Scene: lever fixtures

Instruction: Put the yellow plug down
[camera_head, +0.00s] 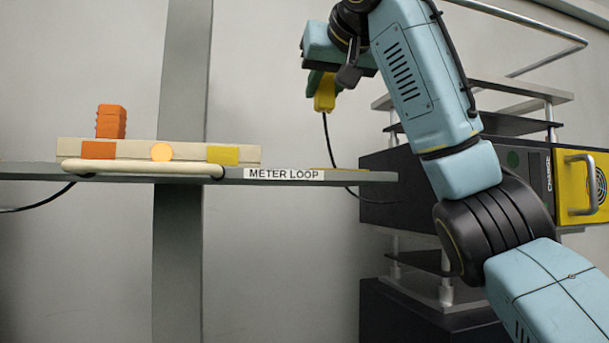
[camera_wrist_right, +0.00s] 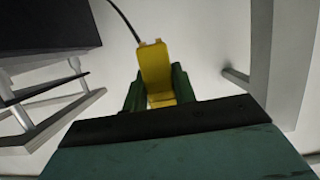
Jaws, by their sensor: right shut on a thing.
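The yellow plug (camera_head: 325,92) is held in my right gripper (camera_head: 318,82), in the air above the right end of the shelf. A dark cable hangs from the plug toward the shelf's right end. In the right wrist view the yellow plug (camera_wrist_right: 154,66) sits between the two green fingers of my right gripper (camera_wrist_right: 159,88), which are shut on it. A yellow mark (camera_head: 322,169) lies on the shelf's right part, below the plug. My left gripper is not in view.
The grey shelf (camera_head: 345,176) is labelled METER LOOP. A dark rack unit (camera_head: 400,160) with a yellow handled panel (camera_head: 578,188) stands right.

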